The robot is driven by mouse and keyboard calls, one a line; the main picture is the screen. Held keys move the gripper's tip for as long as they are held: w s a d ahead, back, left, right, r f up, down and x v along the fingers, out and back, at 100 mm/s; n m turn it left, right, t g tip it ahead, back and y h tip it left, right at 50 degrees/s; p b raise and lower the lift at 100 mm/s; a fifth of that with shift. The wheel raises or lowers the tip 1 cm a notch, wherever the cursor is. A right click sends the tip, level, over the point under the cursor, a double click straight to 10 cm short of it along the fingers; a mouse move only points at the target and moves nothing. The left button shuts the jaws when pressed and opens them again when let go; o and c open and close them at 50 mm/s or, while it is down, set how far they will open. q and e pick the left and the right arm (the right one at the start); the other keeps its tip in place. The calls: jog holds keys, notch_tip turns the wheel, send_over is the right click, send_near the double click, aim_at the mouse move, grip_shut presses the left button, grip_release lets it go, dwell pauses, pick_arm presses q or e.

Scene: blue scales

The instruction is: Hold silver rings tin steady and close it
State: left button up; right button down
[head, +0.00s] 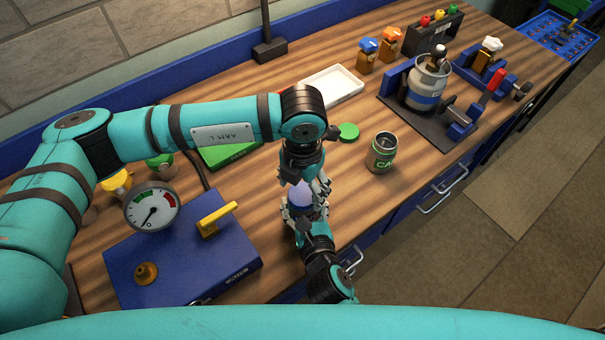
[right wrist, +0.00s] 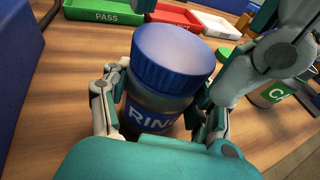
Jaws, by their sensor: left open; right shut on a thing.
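The silver rings tin (right wrist: 150,113) has a blue label reading "RIN" and a ribbed blue lid (right wrist: 172,55) on its mouth. I cannot tell how tightly the lid sits. My right gripper (right wrist: 160,125) is shut around the tin's body, one finger on each side. In the head view the tin (head: 301,194) is mostly hidden between my grippers, with my right gripper (head: 305,216) at it from below. My left gripper (head: 305,182) is open and points down just over the lid. In the right wrist view it (right wrist: 262,65) is close beside the lid's right side; contact is unclear.
An open tin with a green label (head: 382,152) stands to the right, near a loose green lid (head: 348,131). A blue box with a gauge and yellow handle (head: 185,255) is at left. Green (head: 225,155) and white (head: 333,86) trays lie behind. A metal canister (head: 427,85) stands in a fixture.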

pick_arm(q)
jog(key=shift+f, duration=0.65)
jog(key=c, duration=1.1)
jog(key=m, duration=1.2)
jog(key=o, duration=1.4)
jog(key=shift+c, duration=0.2)
